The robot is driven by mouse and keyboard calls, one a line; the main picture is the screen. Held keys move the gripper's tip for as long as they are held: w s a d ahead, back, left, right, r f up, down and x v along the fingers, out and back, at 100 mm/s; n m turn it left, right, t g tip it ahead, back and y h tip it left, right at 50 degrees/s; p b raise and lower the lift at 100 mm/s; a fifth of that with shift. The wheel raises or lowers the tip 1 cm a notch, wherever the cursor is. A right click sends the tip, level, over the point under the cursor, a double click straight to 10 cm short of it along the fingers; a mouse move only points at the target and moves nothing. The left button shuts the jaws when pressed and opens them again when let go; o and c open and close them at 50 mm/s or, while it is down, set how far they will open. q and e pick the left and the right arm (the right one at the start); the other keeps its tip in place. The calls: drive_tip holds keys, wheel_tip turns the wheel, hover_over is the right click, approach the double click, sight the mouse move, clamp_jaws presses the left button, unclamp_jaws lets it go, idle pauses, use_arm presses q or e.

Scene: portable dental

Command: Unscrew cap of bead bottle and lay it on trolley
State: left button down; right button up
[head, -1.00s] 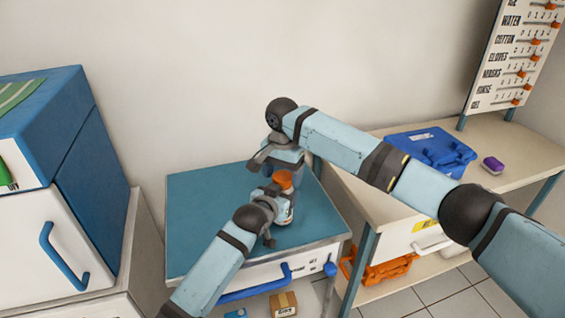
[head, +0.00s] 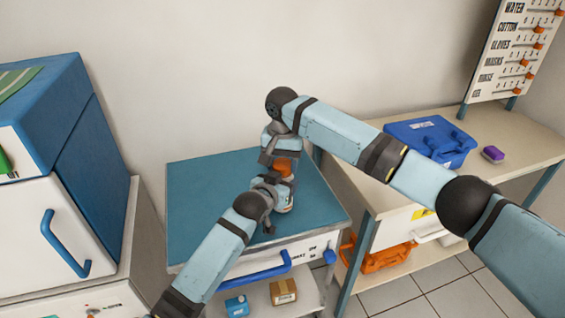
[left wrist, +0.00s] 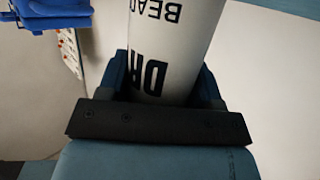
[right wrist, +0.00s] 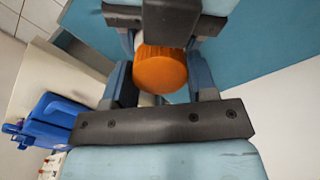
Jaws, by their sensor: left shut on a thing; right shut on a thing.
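The white bead bottle (head: 286,199) with black lettering stands upright over the teal-topped trolley (head: 205,205). My left gripper (head: 272,188) is shut around its body, and the printed wall shows between its fingers in the left wrist view (left wrist: 170,50). The orange cap (head: 284,167) is on top of the bottle. My right gripper (head: 280,152) reaches in from above and is shut on the cap, which shows between its fingers in the right wrist view (right wrist: 160,70). The grippers hide the bottle's base and part of the cap.
The trolley top is bare to the left of the bottle. A blue-and-white cabinet (head: 85,170) stands at the left. A bench at the right holds a blue case (head: 432,140) and a purple block (head: 492,154). A cardboard box (head: 284,291) lies on the trolley's lower shelf.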

drive_tip(key=o, duration=1)
wheel_tip(320, 180, up, 4)
drive_tip(key=shift+r, duration=0.35)
drive_tip(key=shift+c, duration=0.4)
wheel_tip(320, 180, up, 3)
drive_tip(key=m, duration=0.3)
drive_tip(key=shift+f, duration=3.85)
